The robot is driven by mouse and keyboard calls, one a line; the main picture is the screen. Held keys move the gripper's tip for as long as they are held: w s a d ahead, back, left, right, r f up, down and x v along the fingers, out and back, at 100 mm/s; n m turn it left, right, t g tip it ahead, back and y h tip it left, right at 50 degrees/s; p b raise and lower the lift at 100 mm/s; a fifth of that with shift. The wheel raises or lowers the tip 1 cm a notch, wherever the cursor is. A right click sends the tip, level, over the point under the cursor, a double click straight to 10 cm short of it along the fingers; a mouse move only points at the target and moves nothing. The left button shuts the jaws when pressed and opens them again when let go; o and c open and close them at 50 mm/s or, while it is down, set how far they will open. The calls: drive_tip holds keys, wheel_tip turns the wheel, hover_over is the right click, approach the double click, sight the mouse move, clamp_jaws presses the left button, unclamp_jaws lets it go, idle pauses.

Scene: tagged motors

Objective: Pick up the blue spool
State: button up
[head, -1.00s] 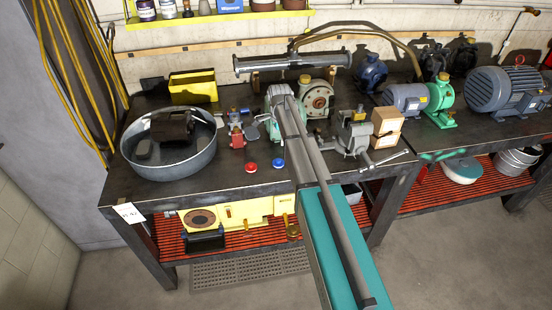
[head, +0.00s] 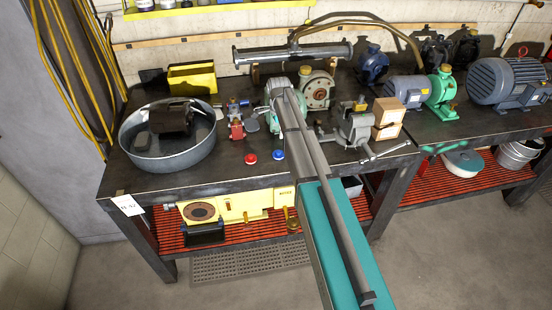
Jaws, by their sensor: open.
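A small round piece with a blue top (head: 278,155) stands on the dark workbench (head: 225,182), near its front edge. It looks like the blue spool, but it is too small to make out fully. A similar piece with a red top (head: 251,159) stands just to its left. Both are upright in the head view with nothing touching them. I cannot make out my gripper in this view.
A long grey bar and teal body, apparently mine, run close to the right of the blue piece. A round metal pan (head: 168,150) stands left, a grey vise (head: 358,128) right, and a green pump (head: 280,91) behind. Bench between pan and red piece is clear.

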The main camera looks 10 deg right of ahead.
sight(278, 152)
drive_tip(key=shift+f+b, duration=2.85)
drive_tip(key=shift+f, duration=0.35)
drive_tip(key=shift+f, duration=0.1)
wheel_tip(278, 152, down, 5)
drive_tip(key=b, duration=0.5)
drive_tip(key=shift+s, duration=0.15)
drive_tip(key=c, duration=0.8)
